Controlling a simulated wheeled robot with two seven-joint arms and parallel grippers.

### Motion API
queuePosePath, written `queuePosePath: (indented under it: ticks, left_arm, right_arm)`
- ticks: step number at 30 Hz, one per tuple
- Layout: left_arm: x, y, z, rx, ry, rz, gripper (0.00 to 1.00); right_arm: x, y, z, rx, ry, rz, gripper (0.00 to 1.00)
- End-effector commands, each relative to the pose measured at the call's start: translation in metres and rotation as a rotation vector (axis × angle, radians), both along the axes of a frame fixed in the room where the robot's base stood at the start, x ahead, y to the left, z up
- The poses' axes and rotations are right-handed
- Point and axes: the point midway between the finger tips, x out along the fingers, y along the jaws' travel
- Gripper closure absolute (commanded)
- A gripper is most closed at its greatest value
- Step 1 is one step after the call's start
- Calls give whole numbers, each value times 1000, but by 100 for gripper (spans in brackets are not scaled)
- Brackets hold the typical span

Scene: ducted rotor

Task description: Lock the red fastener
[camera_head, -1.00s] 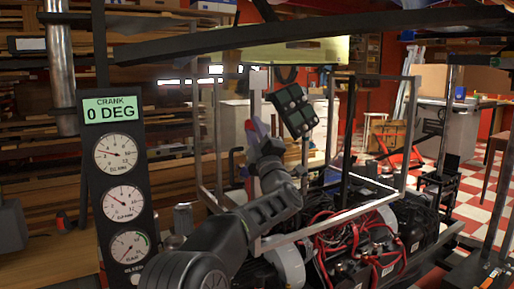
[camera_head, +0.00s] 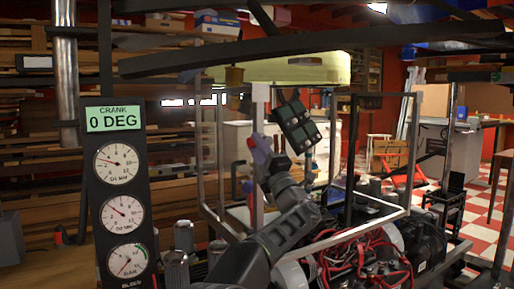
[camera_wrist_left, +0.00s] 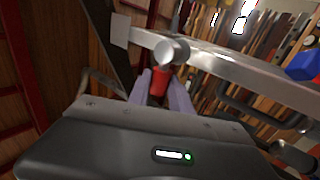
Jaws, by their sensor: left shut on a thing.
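The red fastener (camera_wrist_left: 160,79) shows in the left wrist view, between the two pale lavender fingers of my left gripper (camera_wrist_left: 160,94). The gripper is shut on it. A round silver cylinder end (camera_wrist_left: 171,51) sits just above the red part, against a metal bar (camera_wrist_left: 240,72). In the head view my left gripper (camera_head: 263,150) is raised at the near left of the metal frame (camera_head: 205,150). A small red patch shows at its fingertips there. The fastener's far side is hidden. My right gripper is not in view.
A gauge panel (camera_head: 125,225) reading CRANK 0 DEG stands at left. A dark panelled piece (camera_head: 297,121) hangs close right of my left gripper. Red hoses and machinery (camera_head: 365,262) lie below. Dark bars (camera_head: 300,45) cross overhead.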

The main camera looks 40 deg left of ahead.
Motion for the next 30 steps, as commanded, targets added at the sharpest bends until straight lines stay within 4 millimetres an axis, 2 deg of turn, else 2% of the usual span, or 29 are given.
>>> queuePosePath:
  ticks: [1,8,20,30]
  left_arm:
    - [0,0,-2,-4,-3,-1,72]
    - [0,0,-1,-2,-1,-1,53]
    - [-1,-6,-5,-2,1,-2,53]
    - [-13,-46,-34,-2,1,-3,53]
  right_arm:
    - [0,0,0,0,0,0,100]
    - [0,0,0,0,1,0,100]
    - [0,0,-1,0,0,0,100]
    - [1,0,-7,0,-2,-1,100]
